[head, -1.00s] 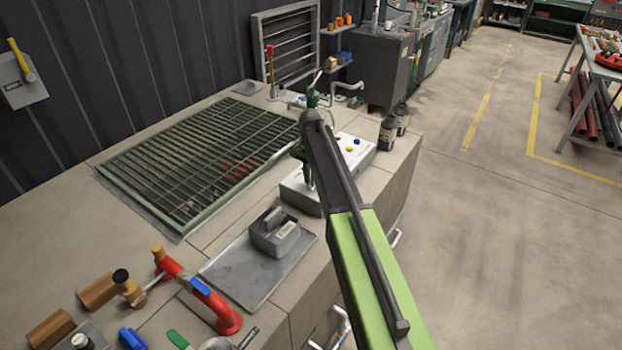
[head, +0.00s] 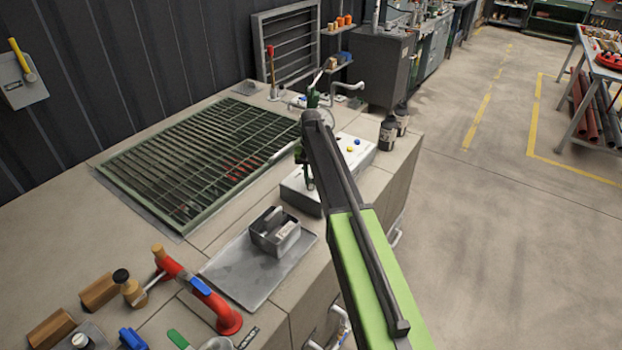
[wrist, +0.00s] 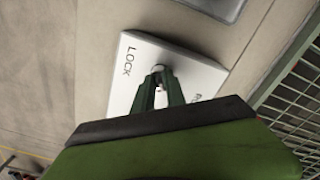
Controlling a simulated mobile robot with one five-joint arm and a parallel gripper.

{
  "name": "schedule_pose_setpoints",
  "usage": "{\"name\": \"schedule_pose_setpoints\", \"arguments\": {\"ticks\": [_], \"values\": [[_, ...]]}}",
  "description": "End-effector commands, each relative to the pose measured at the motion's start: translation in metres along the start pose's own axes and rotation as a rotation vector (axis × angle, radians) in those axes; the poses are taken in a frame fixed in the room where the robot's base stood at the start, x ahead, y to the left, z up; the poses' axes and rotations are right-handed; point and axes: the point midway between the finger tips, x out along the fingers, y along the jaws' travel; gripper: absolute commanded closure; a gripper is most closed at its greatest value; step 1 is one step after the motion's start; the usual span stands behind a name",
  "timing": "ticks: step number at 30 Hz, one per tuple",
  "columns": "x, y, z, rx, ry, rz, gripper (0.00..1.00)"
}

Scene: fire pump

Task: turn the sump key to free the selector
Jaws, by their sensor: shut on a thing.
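My gripper (wrist: 160,84) is shut on a small grey key (wrist: 157,69), seen end-on between the two green fingertips in the wrist view. The key stands on a white plate (wrist: 125,80) marked LOCK at upper left. The key itself is hidden there. I cannot tell the key's turn angle or which part is the selector.
A green floor-type grating (head: 195,165) fills the counter to the left. A grey metal tray (head: 240,275) holds a grey caddy (head: 275,232). A red-and-blue handled tool (head: 205,295) lies in front. Open floor lies at right.

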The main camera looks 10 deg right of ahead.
Motion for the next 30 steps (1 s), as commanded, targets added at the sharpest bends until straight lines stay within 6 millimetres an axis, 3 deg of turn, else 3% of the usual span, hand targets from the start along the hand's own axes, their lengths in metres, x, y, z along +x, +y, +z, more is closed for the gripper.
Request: {"name": "schedule_pose_setpoints", "arguments": {"ticks": [30], "values": [[0.0000,0.0003,-0.0001,-0.883,0.000,0.000,1.00]]}}
